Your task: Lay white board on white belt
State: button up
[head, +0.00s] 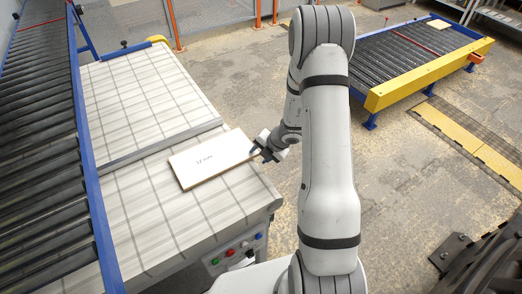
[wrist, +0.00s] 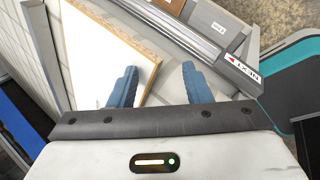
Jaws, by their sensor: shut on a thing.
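The white board (head: 212,160) is a thin rectangle with small dark print and a tan edge. It is over the right side of the white belt (head: 150,115) in the head view, roughly flat. I cannot tell whether it touches the belt or hangs just above it. My gripper (head: 264,148) is at the board's right end, shut on it. In the wrist view the board (wrist: 108,58) runs up and left from my gripper (wrist: 159,68); the blue fingers show apart at its edge, and the exact contact is hard to see.
A black roller conveyor (head: 40,130) with a blue rail runs along the belt's left side. Buttons (head: 230,253) sit on the belt's front. Another roller conveyor (head: 405,55) with a yellow end stands at right, with a board (head: 438,24) at its far end. Bare belt lies around the white board.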

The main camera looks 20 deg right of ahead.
jog(key=shift+s+f, duration=0.15)
jog(key=shift+f, duration=0.05)
jog(key=shift+d, duration=0.15)
jog(key=shift+s+d+r, duration=0.35)
jog(key=shift+s+d, duration=0.15)
jog(key=shift+s, duration=0.05)
jog(key=shift+s+d+r, duration=0.3)
jog(key=shift+s+d, duration=0.2)
jog(key=o, duration=0.6)
jog(key=shift+w, duration=0.1)
jog(key=shift+c, duration=0.2)
notch_tip(320, 180, up, 8)
jog(key=s+d, duration=0.1)
jog(key=shift+f, duration=0.1)
